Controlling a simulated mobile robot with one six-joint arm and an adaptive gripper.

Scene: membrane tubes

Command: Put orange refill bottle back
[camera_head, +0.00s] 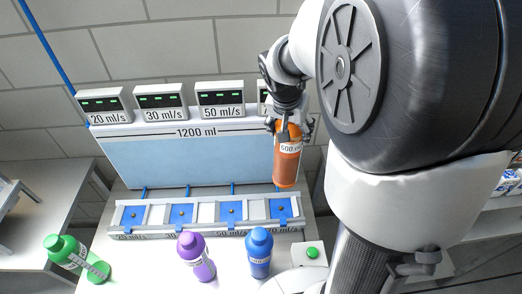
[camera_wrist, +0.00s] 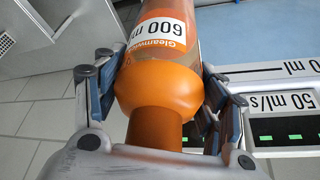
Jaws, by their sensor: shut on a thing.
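An orange refill bottle (camera_head: 287,163) with a white label hangs upright in my gripper (camera_head: 289,127), in front of the right part of the blue panel in the head view. In the wrist view the orange bottle (camera_wrist: 160,80) lies between the two fingers of my gripper (camera_wrist: 160,85), held near its neck and shoulder. Its label reads 600 ml. The bottle's base appears just above or behind the right end of the slotted rack (camera_head: 155,232); I cannot tell the exact gap.
Flow displays (camera_head: 220,98) top the blue panel (camera_head: 180,160). A green button (camera_head: 312,253) is at the right.

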